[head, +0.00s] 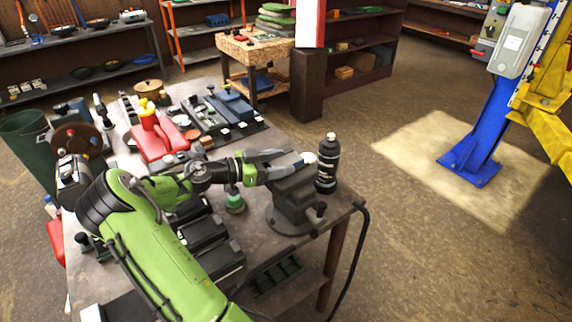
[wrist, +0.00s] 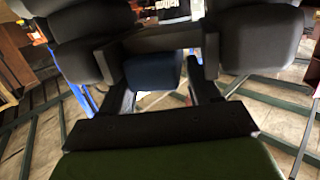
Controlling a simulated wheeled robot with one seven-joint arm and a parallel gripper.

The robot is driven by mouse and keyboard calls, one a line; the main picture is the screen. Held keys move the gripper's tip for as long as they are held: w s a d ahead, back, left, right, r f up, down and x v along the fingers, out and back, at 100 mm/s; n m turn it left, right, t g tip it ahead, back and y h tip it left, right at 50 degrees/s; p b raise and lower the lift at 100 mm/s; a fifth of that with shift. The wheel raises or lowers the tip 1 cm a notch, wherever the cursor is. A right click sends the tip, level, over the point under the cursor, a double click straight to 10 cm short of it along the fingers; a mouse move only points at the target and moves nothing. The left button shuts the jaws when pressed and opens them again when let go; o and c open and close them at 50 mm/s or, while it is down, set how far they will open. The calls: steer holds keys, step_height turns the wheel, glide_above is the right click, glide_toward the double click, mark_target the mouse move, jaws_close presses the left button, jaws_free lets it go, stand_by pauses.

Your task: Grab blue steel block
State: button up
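My gripper (head: 284,164) reaches from my green arm to the grey bench vise (head: 294,204) on the near corner of the workbench. In the wrist view a dark blue block (wrist: 153,72) shows between and just beyond my two fingers (wrist: 163,92). The fingers stand apart, with a visible gap between the block and the right finger. I cannot tell whether the left finger touches it. In the head view the block at the vise cannot be made out behind the fingers; a pale round spot shows by the vise top.
A black bottle (head: 327,163) stands close right of the vise. Black trays and a red toolbox (head: 160,138) crowd the workbench (head: 331,212). A blue lift post (head: 486,125) stands right, past open floor.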

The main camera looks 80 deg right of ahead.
steer(key=c, duration=1)
steer(key=shift+r, duration=0.1)
